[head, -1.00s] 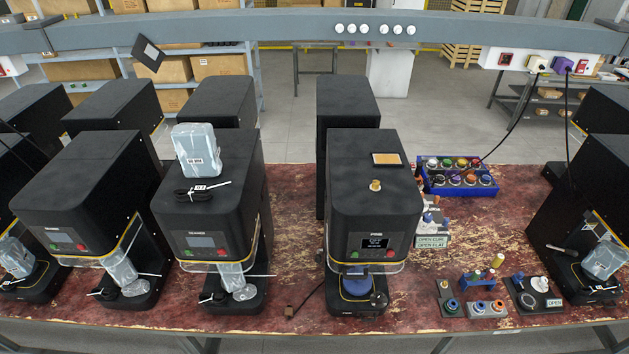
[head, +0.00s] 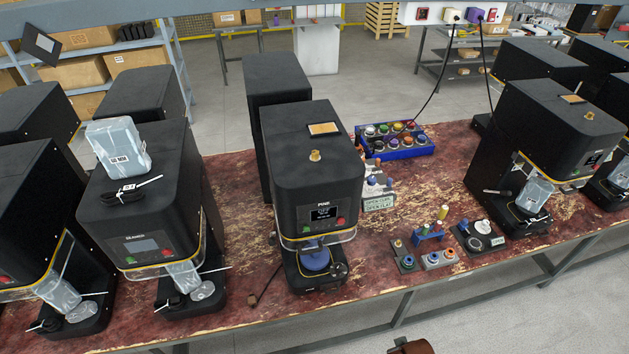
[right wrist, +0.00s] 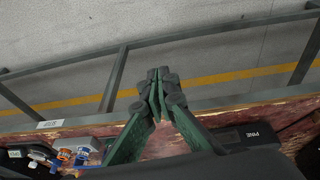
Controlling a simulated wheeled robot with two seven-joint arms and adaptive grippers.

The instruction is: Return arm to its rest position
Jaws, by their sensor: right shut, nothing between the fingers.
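My right gripper (right wrist: 160,82) shows in the right wrist view with its green fingers together at the tips and nothing between them. Its tips appear over the floor in front of the workbench (right wrist: 185,103); how far apart they are in height I cannot tell. The black machine labelled PINE (right wrist: 245,135) is below and right of the fingers there. In the head view this machine (head: 312,165) stands in the middle of the bench.
Black seamers (head: 140,215) line the left side, one with a wrapped block (head: 118,146) on top. Another machine (head: 540,130) stands right. A blue crate (head: 400,150) of coloured caps is behind. Small fixtures (head: 435,245) stand near the front edge. A brown object (head: 412,346) shows at the bottom.

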